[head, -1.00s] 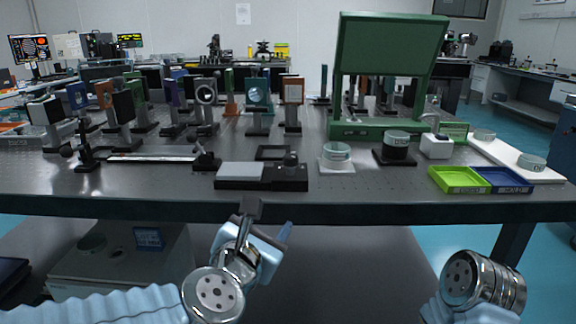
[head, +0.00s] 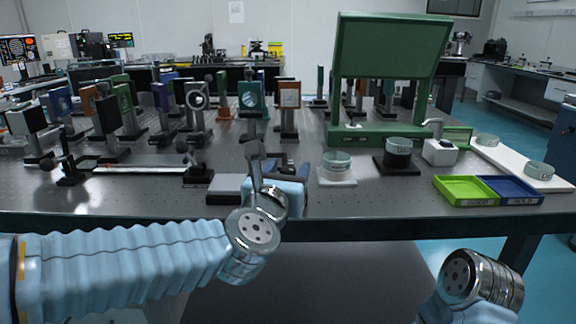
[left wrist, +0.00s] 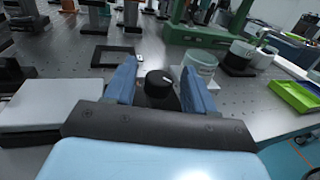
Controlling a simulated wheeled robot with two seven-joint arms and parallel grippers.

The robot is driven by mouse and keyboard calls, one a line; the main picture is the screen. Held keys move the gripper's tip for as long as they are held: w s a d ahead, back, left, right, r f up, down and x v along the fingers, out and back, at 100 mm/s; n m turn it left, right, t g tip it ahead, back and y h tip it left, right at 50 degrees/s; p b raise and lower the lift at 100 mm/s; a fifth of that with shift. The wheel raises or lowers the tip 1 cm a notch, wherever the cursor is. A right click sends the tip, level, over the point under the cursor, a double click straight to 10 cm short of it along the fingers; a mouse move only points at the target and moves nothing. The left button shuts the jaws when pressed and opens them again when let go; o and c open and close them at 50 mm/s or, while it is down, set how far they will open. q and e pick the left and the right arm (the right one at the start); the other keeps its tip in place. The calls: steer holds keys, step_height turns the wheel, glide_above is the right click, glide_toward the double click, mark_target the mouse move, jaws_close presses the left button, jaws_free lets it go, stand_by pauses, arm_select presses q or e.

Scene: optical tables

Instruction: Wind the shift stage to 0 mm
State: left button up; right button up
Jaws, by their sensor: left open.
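The shift stage, with its pale grey plate (head: 227,186), lies near the front edge of the table; my left gripper and wrist cover its right part in the head view. The pale plate also shows at left in the left wrist view (left wrist: 58,103). A black round knob (left wrist: 159,83) stands on the stage's right part. My left gripper (head: 284,170) is open above this part. In the left wrist view, its blue fingers lie on either side of the knob, with gaps visible; contact cannot be confirmed. The stage reading is not legible. My right gripper is out of view.
A dark square frame (left wrist: 113,56) lies behind the stage. A glass dish on a white base (head: 337,170) stands close to the right. Green (head: 464,190) and blue (head: 512,189) trays lie farther right. Mounted optics crowd the left and back.

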arm_select(q)
steer(key=shift+w+d, duration=0.1)
steer(key=shift+w, duration=0.3)
steer(key=c, duration=0.9)
